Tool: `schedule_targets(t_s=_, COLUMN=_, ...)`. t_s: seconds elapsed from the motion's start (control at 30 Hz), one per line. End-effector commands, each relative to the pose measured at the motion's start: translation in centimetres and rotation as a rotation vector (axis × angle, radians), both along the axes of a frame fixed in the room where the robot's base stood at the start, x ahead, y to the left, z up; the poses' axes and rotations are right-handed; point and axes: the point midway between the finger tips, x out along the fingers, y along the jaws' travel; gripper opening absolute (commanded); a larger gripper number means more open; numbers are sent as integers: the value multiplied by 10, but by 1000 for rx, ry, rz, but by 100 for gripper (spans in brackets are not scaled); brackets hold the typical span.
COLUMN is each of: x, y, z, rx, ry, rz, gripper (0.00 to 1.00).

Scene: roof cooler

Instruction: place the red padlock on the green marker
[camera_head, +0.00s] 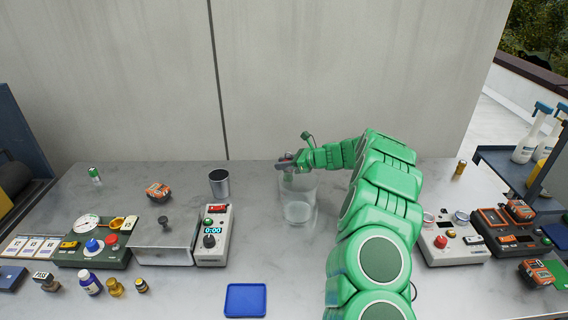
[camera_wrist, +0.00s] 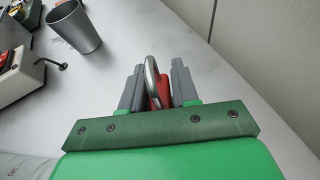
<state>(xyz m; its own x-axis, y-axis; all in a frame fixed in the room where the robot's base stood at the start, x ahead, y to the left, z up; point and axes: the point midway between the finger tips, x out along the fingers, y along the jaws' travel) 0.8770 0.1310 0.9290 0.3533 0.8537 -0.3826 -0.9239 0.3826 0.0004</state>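The red padlock (camera_wrist: 164,92), with a silver curved shackle, sits between the two grey fingers of my gripper (camera_wrist: 158,88) in the wrist view. The fingers appear closed on its sides. In the head view my gripper (camera_head: 287,163) is above the table's back part, over or just behind a clear glass container (camera_head: 299,208); the padlock is hard to make out there. A flat green square (camera_head: 560,273) lies at the far right edge and may be the green marker; I cannot tell for sure.
A metal cup (camera_head: 219,184) stands left of the glass container. A white timer box (camera_head: 214,236), a grey metal box (camera_head: 163,240) and a gauge panel (camera_head: 94,243) stand further left. A blue square tray (camera_head: 245,300) lies in front. A control box (camera_head: 450,239) stands right of my arm.

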Motion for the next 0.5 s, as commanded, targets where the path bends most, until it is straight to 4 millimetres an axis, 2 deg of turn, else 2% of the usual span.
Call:
schedule_targets(t_s=0.03, x=0, y=0, z=0, rx=0, ry=0, rz=0, gripper=38)
schedule_targets(t_s=0.1, x=0, y=0, z=0, rx=0, ry=0, rz=0, gripper=49)
schedule_targets(t_s=0.13, x=0, y=0, z=0, rx=0, ry=0, rz=0, gripper=50)
schedule_targets(t_s=0.5, x=0, y=-2, z=4, rx=-1, ry=-1, rz=-1, gripper=50)
